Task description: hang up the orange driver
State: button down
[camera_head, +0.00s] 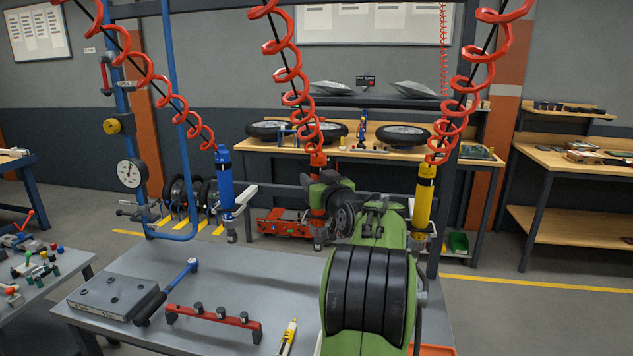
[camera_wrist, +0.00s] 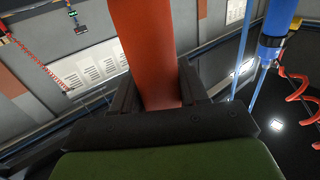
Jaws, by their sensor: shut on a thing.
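The orange driver (camera_head: 317,161) is upright below the middle red coiled hose in the head view. My gripper (camera_head: 322,192) is shut around its body, and my green wrist and forearm hide part of it. In the wrist view the orange body (camera_wrist: 145,45) rises between the dark jaws of my gripper (camera_wrist: 152,92).
The blue driver (camera_head: 225,178) hangs at a holder on the left, and the yellow driver (camera_head: 424,198) at one on the right. Below stands a grey table (camera_head: 225,265) with a red bar (camera_head: 214,320), a wrench (camera_head: 168,290) and a block (camera_head: 112,297). Coiled hoses hang around my arm.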

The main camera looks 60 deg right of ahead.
jog(key=shift+f+b, duration=0.25)
jog(key=shift+b, duration=0.15)
dwell(0.5)
jog(key=c, duration=0.5)
grip_release()
jog(key=shift+f, duration=0.15)
jog(key=b+v, duration=0.2)
jog(key=v, duration=1.3)
jog(key=shift+s+a+b, duration=0.25)
jog(key=shift+s+b, duration=0.05)
jog(key=shift+b, duration=0.05)
